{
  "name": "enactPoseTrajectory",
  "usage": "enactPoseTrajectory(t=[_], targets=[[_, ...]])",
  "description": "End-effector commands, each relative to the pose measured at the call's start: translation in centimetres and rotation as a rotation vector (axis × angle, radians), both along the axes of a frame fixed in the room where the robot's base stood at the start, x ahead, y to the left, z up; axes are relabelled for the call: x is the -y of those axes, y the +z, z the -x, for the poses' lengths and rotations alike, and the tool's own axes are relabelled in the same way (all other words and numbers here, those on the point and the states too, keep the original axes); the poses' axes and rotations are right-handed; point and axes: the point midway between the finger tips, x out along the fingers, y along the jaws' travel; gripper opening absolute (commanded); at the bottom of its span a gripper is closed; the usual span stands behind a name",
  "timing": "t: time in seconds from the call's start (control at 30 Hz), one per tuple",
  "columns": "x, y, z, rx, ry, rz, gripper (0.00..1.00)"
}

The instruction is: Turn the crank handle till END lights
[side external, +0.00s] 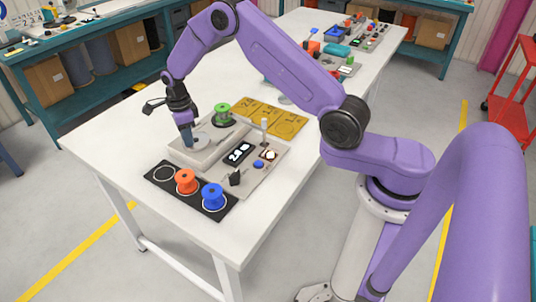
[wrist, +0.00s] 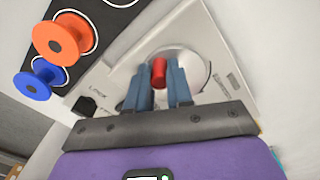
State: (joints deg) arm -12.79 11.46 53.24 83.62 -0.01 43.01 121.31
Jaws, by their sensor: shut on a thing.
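The crank is a pale grey disc (side external: 204,141) on the light winding machine (side external: 212,158); the disc also shows in the wrist view (wrist: 195,62). Its red handle (wrist: 159,71) stands up from the disc between my blue fingertips. My gripper (side external: 187,141) points down over the disc and is shut on the handle, as the wrist view (wrist: 160,86) shows. A black display (side external: 238,153) on the machine shows light digits, too small to read surely. I cannot make out an END light that is clearly lit.
An orange reel (side external: 186,181) and a blue reel (side external: 213,196) stand on a black mat (side external: 160,185) in front of the machine.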

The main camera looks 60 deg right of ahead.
Motion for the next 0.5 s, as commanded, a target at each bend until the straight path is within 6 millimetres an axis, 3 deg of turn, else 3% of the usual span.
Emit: enactPoseTrajectory(t=[0.1,0.13,0.2,0.5], targets=[[0.0,0.0,0.07,-0.001,0.0,0.0,0.0],[0.0,0.01,0.07,-0.002,0.0,0.0,0.3],[0.0,0.0,0.08,-0.002,0.0,0.0,0.44],[0.0,0.34,0.06,-0.001,0.0,0.0,0.44]])
